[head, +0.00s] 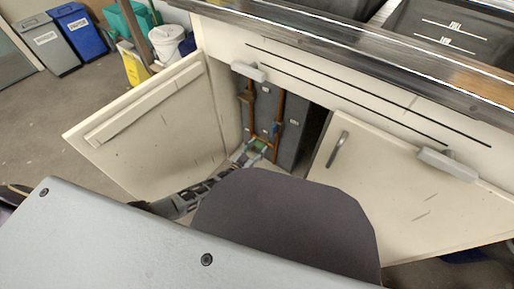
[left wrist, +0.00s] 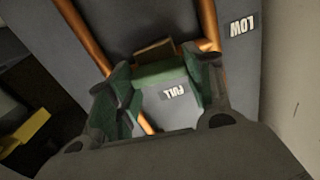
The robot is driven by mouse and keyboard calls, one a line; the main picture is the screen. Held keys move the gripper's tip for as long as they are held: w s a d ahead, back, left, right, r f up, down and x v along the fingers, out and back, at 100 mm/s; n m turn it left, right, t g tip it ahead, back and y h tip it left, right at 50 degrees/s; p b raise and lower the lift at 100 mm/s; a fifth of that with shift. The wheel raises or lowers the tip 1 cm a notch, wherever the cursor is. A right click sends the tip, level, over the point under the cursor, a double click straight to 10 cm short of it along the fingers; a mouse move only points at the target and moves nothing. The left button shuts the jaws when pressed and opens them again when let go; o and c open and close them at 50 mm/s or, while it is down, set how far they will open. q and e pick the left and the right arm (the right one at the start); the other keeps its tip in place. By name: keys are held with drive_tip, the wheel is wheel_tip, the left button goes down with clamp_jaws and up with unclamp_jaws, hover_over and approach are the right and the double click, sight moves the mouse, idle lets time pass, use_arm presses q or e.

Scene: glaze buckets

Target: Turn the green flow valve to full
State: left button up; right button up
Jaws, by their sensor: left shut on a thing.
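The green flow valve (left wrist: 160,72) is a green bar in the left wrist view, on the copper pipework inside the cabinet. My left gripper (left wrist: 155,90) is shut on it, with one finger at each end of the bar. Behind the fingers, a grey panel carries a FULL label (left wrist: 173,92) just below the bar, and a LOW label (left wrist: 243,24) at the upper right. In the head view my left gripper (head: 251,150) reaches into the cabinet at the foot of the copper pipes (head: 280,110), and the valve is small there. My right gripper is not in view.
The left cabinet door (head: 150,125) stands open beside my left arm. The right door (head: 385,180), with a grey handle (head: 338,149), is to the right of the opening. A counter edge (head: 370,55) overhangs the cabinet.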

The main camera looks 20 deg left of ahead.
use_arm(q)
drive_tip(key=shift+m+p, duration=0.35)
drive_tip(key=shift+m, duration=0.65)
drive_tip(key=m, duration=0.2)
drive_tip(key=shift+d+m+p, duration=0.1)
drive_tip(key=shift+m+p, duration=0.2)
drive_tip(key=m, duration=0.2)
drive_tip(key=shift+m, duration=0.4)
drive_tip(key=m, duration=0.4)
drive_tip(key=shift+s+d+f, duration=0.1)
drive_tip(key=shift+f, duration=0.05)
drive_tip(key=m, duration=0.5)
drive_tip(key=shift+b, duration=0.35)
drive_tip(key=shift+f+m, duration=0.1)
drive_tip(key=shift+m, duration=0.2)
drive_tip(key=o, duration=1)
